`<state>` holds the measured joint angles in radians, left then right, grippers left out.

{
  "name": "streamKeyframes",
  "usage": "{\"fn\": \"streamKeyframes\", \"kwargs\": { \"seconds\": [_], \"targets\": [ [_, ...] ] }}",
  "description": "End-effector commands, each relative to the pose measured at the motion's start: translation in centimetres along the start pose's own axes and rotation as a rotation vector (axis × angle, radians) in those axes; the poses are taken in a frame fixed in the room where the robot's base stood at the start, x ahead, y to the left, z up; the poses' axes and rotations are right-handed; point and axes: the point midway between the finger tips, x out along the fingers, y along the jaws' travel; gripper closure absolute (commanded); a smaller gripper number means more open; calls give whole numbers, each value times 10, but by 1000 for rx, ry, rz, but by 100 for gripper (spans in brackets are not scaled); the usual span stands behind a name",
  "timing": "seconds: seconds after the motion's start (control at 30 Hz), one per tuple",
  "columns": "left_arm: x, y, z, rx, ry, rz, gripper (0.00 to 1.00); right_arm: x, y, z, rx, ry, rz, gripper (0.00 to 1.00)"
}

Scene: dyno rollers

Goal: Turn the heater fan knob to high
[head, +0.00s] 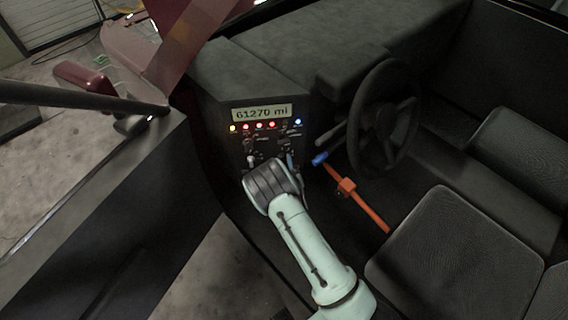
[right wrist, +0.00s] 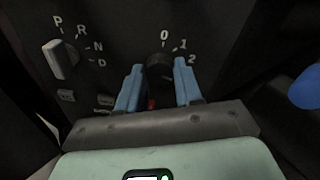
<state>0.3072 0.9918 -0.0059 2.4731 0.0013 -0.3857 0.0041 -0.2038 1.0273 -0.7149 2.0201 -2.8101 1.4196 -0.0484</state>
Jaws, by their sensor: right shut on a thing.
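A dark round knob (right wrist: 160,62) with the marks 0, 1 and 2 around it sits on the black dash panel in the right wrist view. I take it for the heater fan knob. My right gripper (right wrist: 159,72) is shut on it, with one blue finger on each side. Its pointer is too dark to read. In the head view my right arm reaches up to the dash panel (head: 236,140), and the wrist and one blue finger (head: 289,159) cover much of the lower controls. My left gripper is not in view.
A white gear selector knob (right wrist: 63,60) marked P, R, N, D is left of the gripped knob. The steering wheel (head: 384,122), an orange lever (head: 347,187) with a blue end and the seats are to the right. The odometer display (head: 262,113) reads 61270 mi.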

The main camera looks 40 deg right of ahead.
Motion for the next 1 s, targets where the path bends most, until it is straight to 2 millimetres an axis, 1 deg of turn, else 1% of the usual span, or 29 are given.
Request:
{"fn": "streamKeyframes", "kwargs": {
  "seconds": [0.33,0.37,0.4,0.43,0.77,0.87,0.97,1.0],
  "targets": [
    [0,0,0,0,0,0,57,0,0,1,6,-1,1,96],
    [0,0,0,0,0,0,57,0,0,1,6,-1,1,62],
    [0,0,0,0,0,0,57,0,0,1,6,-1,1,49],
    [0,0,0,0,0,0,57,0,0,1,5,-1,1,40],
    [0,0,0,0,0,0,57,-2,0,0,4,0,0,40],
    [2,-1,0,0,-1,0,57,-10,0,-1,4,2,1,40],
    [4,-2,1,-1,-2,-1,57,-27,1,-1,3,4,3,40],
    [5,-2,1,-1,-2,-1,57,-35,1,-2,3,5,3,40]
  ]
}}
